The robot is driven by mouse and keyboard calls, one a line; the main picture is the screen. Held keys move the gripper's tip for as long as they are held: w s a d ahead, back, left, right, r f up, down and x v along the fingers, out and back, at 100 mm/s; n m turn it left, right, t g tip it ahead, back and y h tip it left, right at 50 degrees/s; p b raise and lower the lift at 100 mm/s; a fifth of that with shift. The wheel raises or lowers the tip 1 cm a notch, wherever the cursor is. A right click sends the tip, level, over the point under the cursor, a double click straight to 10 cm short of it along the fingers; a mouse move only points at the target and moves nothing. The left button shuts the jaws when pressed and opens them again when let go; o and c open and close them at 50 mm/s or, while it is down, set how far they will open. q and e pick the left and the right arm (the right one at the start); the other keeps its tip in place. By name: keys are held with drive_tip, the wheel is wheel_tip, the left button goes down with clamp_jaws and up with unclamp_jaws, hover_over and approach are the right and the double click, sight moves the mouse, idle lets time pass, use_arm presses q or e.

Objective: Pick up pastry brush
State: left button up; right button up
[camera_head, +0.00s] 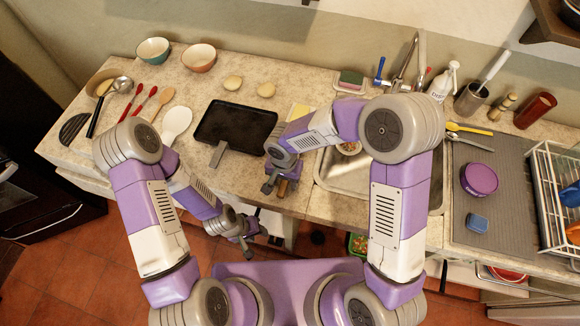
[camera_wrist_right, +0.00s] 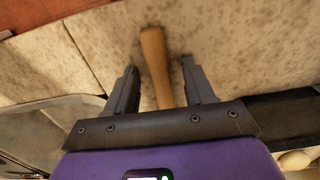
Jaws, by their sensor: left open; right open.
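A wooden handle, which seems to be the pastry brush (camera_head: 282,188), lies at the front edge of the counter, just right of the black pan. Its head is hidden under my right arm. My right gripper (camera_head: 276,182) is open directly over it. In the right wrist view, the handle (camera_wrist_right: 155,62) lies between the two open fingers of the right gripper (camera_wrist_right: 160,82), apart from both. My left gripper (camera_head: 246,238) is open and empty, low in front of the counter.
A black pan (camera_head: 236,127) stands left of the right gripper, with a sink (camera_head: 336,180) to the right. Spoons, a white spatula (camera_head: 176,122) and bowls lie farther left. A grey mat (camera_head: 515,190) with a purple tub (camera_head: 479,179) and a dish rack are at the right.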

clamp_jaws()
drive_tip(key=shift+r+p, duration=0.45)
drive_tip(key=shift+p, duration=0.1)
wheel_tip(320, 180, up, 10)
drive_tip(key=shift+f+p, duration=0.25)
drive_tip(key=shift+p, duration=0.15)
